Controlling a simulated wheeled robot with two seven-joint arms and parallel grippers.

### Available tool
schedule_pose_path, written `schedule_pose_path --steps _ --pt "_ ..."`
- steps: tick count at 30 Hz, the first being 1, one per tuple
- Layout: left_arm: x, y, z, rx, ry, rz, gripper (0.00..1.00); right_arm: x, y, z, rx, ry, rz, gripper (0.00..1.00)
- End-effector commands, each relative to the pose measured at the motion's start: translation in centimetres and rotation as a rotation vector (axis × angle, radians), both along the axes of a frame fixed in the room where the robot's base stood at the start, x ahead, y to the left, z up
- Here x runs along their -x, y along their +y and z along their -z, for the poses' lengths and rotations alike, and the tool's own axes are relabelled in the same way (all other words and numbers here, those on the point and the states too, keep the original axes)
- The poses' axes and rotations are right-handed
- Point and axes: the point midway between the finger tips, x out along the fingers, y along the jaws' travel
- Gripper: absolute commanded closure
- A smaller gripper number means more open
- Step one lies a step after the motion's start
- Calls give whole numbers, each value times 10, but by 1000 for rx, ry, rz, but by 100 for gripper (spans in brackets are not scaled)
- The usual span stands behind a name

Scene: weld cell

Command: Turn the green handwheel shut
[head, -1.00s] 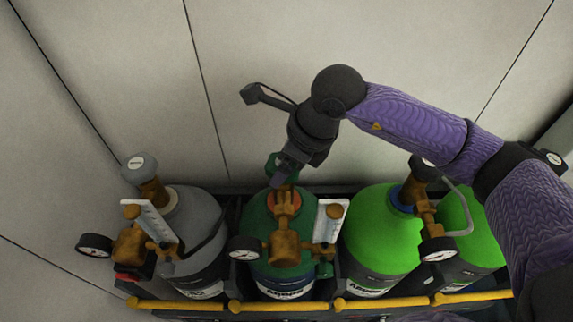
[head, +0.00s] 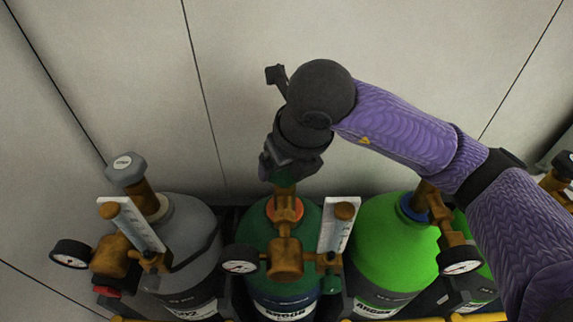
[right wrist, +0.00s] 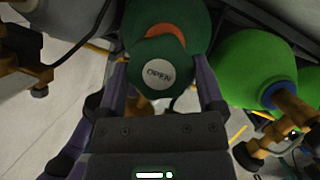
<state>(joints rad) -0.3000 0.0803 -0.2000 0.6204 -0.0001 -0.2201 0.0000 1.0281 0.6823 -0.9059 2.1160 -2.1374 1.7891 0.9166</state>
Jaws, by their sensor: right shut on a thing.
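The green handwheel (right wrist: 173,52) has a pale cap marked "OPEN" and sits atop the dark green cylinder (head: 261,222). In the right wrist view my right gripper (right wrist: 158,72) has one finger on each side of the handwheel and is shut on it. In the head view my right gripper (head: 275,168) comes down over the valve from above, and only a little green of the handwheel shows under it. My left gripper is not in view.
A grey cylinder (head: 190,225) with a grey handwheel (head: 125,168) stands to the left. A bright green cylinder (head: 385,245) stands to the right. Brass regulators, gauges (head: 240,259) and a flowmeter (head: 336,228) crowd the front. A plain wall is behind.

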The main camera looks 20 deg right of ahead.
Motion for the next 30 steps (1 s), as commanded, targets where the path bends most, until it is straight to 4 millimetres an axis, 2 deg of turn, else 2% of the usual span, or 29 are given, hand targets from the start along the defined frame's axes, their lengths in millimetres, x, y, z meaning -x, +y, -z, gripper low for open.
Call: schedule_pose_path --steps 18,19,20,21,27,30 --pt "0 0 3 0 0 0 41 0 0 -1 -1 -2 39 72" --pt "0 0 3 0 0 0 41 0 0 -1 -1 -2 39 9" --pt "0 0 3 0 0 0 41 0 0 -1 -1 -1 39 3" --pt "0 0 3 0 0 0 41 0 0 -1 -1 -1 38 0" --pt "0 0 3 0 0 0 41 0 0 -1 0 0 37 0" --pt "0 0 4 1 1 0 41 4 -1 -13 -2 -4 36 0"
